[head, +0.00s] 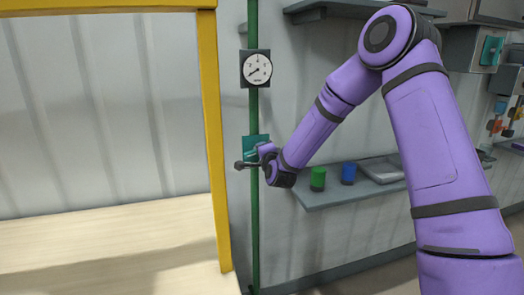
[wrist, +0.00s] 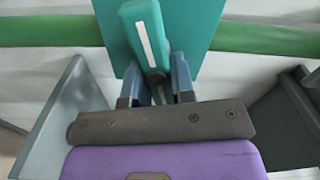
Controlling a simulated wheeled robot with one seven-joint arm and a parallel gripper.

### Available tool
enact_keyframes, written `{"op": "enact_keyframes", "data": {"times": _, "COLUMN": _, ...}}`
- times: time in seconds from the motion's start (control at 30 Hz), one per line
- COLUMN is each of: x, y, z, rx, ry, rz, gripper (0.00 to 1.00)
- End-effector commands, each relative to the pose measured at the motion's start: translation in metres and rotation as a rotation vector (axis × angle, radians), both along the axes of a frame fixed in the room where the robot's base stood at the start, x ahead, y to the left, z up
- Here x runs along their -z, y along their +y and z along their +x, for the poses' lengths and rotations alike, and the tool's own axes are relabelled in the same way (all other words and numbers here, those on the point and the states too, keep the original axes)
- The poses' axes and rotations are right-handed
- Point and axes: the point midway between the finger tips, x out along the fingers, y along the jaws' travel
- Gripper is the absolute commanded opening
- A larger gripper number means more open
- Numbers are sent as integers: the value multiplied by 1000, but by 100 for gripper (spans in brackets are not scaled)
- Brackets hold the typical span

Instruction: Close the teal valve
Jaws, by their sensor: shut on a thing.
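The teal valve's square plate (head: 250,143) sits on the green vertical pipe, below a gauge. In the wrist view its teal plate (wrist: 205,22) lies behind a teal handle (wrist: 130,20) with a white stripe. There the handle lies nearly crosswise to the pipe, slightly tilted. My gripper (wrist: 157,88) has its two blue fingers on either side of the handle's near end and is shut on it. In the head view my gripper (head: 266,152) is at the valve, and my wrist hides part of it.
The green pipe (head: 254,215) runs up the wall beside a yellow frame post (head: 214,150). The round gauge (head: 257,68) is above the valve. A grey shelf (head: 330,196) to the right holds a green cup (head: 317,179), a blue cup (head: 348,173) and a tray (head: 382,170).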

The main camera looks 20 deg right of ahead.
Motion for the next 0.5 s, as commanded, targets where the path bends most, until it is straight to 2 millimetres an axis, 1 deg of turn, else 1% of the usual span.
{"op": "enact_keyframes", "data": {"times": 0.2, "x": 3, "y": -1, "z": 0, "rx": 2, "ry": 1, "rz": 136, "gripper": 0}}
{"op": "enact_keyframes", "data": {"times": 0.5, "x": 4, "y": -1, "z": 0, "rx": 1, "ry": 1, "rz": 230, "gripper": 0}}
